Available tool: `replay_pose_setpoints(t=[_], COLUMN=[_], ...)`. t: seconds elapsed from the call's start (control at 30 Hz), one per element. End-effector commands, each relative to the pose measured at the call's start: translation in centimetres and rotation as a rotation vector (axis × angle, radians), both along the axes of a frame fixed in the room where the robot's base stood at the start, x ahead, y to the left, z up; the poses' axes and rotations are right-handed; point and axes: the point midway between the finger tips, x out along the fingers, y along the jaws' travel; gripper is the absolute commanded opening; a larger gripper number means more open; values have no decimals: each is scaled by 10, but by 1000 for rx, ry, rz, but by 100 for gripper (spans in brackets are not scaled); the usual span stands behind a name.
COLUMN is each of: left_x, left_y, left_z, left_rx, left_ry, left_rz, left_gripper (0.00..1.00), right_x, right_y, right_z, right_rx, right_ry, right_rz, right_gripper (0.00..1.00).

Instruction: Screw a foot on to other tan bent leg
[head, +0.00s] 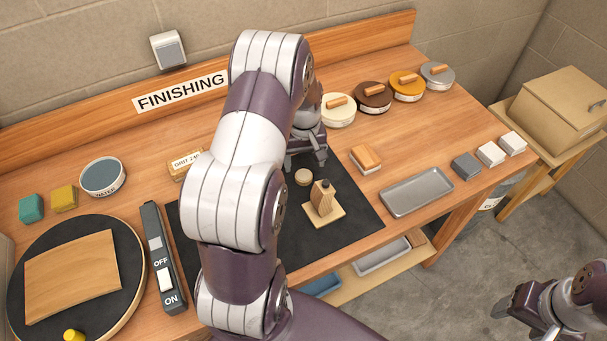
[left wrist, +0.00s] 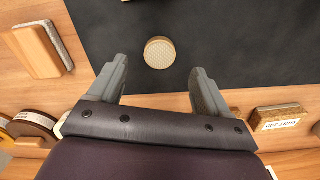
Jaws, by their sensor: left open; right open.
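A small round tan disc, which looks like the foot (head: 303,177), lies flat on the black mat (head: 353,213). It also shows in the left wrist view (left wrist: 160,52) with a pale, textured top. A tan bent leg (head: 322,203) sits on the mat just in front of it, with a flat square part and an upright part topped by a small dark tip. My left gripper (head: 307,160) is open just behind the disc. In the left wrist view its open fingers (left wrist: 160,68) point toward the disc, with nothing between them. My right gripper (head: 507,305) is open and empty over the floor.
A sanding block (head: 366,158) and a grey metal tray (head: 417,192) stand right of the mat. Several round tins line the back. A switch box (head: 162,262) and a turntable with a tan sheet (head: 72,275) are at left. My left arm hides the mat's left part.

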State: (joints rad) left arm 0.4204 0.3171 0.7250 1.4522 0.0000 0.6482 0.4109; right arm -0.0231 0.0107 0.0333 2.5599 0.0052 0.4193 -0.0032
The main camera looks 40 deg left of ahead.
Motion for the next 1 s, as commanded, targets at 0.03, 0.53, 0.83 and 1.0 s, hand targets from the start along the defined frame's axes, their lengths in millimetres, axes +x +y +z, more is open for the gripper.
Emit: replay_pose_setpoints(t=[0.03,0.53,0.83,1.0], left_x=[0,-1,0,0], left_y=[0,1,1,1], left_z=[-2,-27,-55,-55], left_rx=[0,-2,1,1], left_ry=[0,3,-1,-1], left_rz=[0,0,-1,0], left_gripper=[78,78,78,78], right_x=[0,0,0,0], right_y=[0,0,0,0], right_z=[1,16,18,18], right_rx=[0,0,0,0], right_ry=[0,0,0,0], right_rz=[0,0,0,0], right_gripper=[65,65,65,65])
